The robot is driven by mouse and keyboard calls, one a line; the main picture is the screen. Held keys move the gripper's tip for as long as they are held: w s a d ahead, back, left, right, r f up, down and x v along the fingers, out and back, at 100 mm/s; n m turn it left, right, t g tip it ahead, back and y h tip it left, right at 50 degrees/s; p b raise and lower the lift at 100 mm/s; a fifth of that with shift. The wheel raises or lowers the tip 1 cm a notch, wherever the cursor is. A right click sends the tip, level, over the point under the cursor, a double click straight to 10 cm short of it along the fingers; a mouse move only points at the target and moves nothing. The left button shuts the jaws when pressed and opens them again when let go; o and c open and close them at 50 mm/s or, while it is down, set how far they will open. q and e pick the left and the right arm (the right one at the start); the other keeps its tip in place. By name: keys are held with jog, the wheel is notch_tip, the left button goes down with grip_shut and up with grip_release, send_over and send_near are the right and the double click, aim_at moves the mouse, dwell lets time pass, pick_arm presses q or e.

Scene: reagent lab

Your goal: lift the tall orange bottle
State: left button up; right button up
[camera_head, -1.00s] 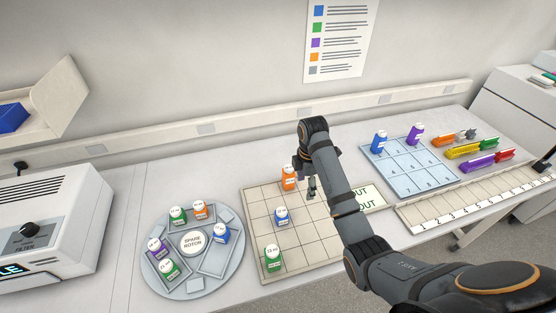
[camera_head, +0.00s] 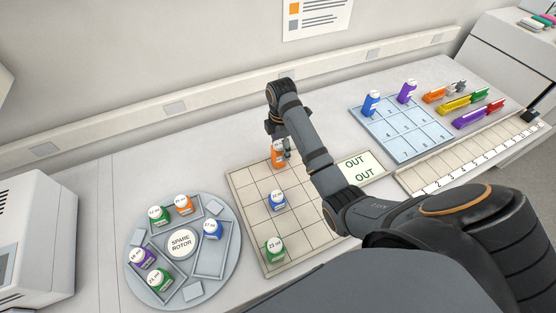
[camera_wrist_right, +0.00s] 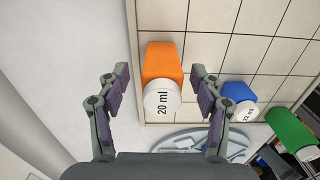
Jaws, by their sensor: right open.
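The tall orange bottle (camera_head: 278,156) stands upright at the far edge of the beige gridded board (camera_head: 318,233). In the right wrist view the orange bottle (camera_wrist_right: 163,75) shows its white cap marked 20 ml. My right gripper (camera_wrist_right: 160,85) is open, with one finger on each side of the bottle and a gap to both. In the head view my right gripper (camera_head: 282,138) is at the bottle and partly covers it. My left gripper does not show.
A blue bottle (camera_head: 277,201) and a green bottle (camera_head: 275,250) stand on the same board. A round spare rotor (camera_head: 229,273) with several bottles lies to the left. An OUT sign (camera_head: 360,168) and a blue numbered tray (camera_head: 440,142) lie to the right.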

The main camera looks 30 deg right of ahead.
aim_at(280, 156)
jog(key=shift+s+a+f+p, duration=0.1)
jog(key=shift+f+p, duration=0.35)
jog(key=shift+p, duration=0.2)
notch_tip(280, 156, down, 4)
jog(key=shift+a+r+p, duration=0.1)
jog(key=shift+a+p, duration=0.05)
jog(key=shift+p, duration=0.35)
jog(key=shift+f, duration=0.2)
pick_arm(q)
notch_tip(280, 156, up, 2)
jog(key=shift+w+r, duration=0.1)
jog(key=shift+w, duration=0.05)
pick_arm(e)
jog(key=c, duration=1.3)
